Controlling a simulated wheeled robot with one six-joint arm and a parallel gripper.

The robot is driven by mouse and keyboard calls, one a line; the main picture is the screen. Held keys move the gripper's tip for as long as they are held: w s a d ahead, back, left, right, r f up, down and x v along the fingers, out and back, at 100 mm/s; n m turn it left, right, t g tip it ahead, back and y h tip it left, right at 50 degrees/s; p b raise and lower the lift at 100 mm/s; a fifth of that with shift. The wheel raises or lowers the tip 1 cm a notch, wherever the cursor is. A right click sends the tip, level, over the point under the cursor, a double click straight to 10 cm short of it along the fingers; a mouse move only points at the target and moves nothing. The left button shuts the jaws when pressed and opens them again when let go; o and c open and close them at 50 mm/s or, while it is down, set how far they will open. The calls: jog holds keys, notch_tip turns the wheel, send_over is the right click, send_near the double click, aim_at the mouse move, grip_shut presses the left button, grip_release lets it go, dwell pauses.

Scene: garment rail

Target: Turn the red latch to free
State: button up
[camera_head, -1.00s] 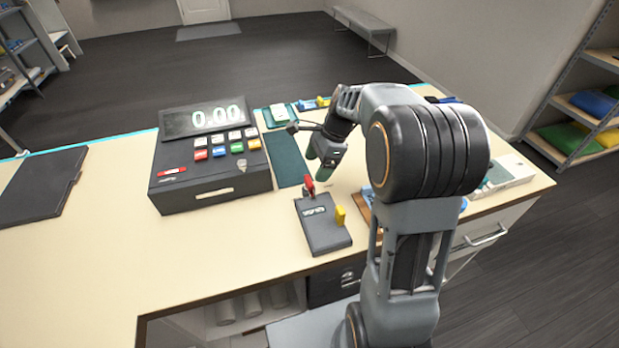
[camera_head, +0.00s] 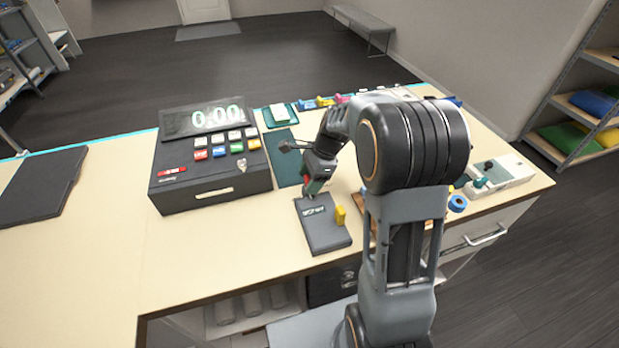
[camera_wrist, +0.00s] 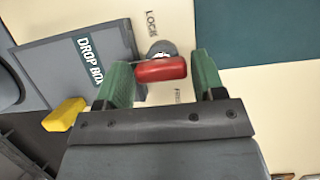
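The red latch (camera_wrist: 161,69) is in the upper middle of the wrist view, on a small grey round pivot (camera_wrist: 160,48). The word LOCK is above it, and a partly hidden word that looks like FREE is below it. My gripper (camera_wrist: 164,76) has its two green fingers on either side of the red handle; a narrow gap shows at the right finger, and contact at the left cannot be told. In the head view, my gripper (camera_head: 313,190) is low at the far end of the dark drop box (camera_head: 327,235), and only a bit of the red latch (camera_head: 307,181) shows.
The drop box has a yellow block (camera_head: 340,215) on its right side. A cash register (camera_head: 208,182) stands left of my gripper, with a dark green mat (camera_head: 287,160) beside it. Small coloured items line the counter's back edge. The counter's left front (camera_head: 80,260) is clear.

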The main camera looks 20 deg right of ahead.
jog(key=c, duration=0.6)
jog(key=shift+n, duration=0.4)
jog(key=shift+w+r+n+g+p, duration=0.1)
jog(key=shift+n+g+p, duration=0.55)
jog(key=shift+n, duration=0.45)
jog(key=n+g+p, duration=0.1)
jog(key=n, duration=0.2)
jog(key=shift+n+h, duration=0.3)
jog(key=n+g, duration=0.1)
jog(key=n, duration=0.1)
jog(key=n+h+p, duration=0.1)
jog(key=n, duration=0.2)
jog(key=shift+w+a+n+g+h, duration=0.1)
jog(key=shift+n+g+h, duration=0.2)
jog(key=shift+g, duration=0.05)
jog(key=n+h, duration=0.1)
jog(key=n, duration=0.1)
jog(key=n+h+p, duration=0.1)
jog(key=n, duration=0.2)
jog(key=shift+n, duration=0.3)
